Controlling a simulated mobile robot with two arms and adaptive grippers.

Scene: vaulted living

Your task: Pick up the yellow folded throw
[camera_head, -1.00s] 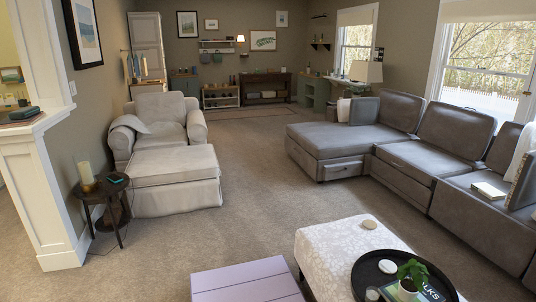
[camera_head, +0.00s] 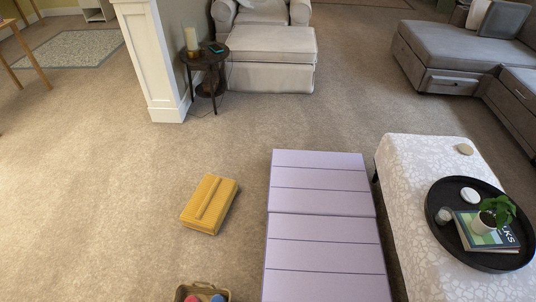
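The yellow folded throw (camera_head: 210,204) lies on the carpet, left of the lilac panelled mat. It is a compact folded block, turned slightly, with a strip or fold along its top. Nothing touches it. Neither of my grippers is in the head view.
The lilac mat (camera_head: 322,226) lies right of the throw. A patterned ottoman (camera_head: 403,184) with a black tray (camera_head: 436,234) stands further right. A box with colored items (camera_head: 180,296) is at the bottom edge. A side table (camera_head: 205,78) stands behind. Carpet left of the throw is clear.

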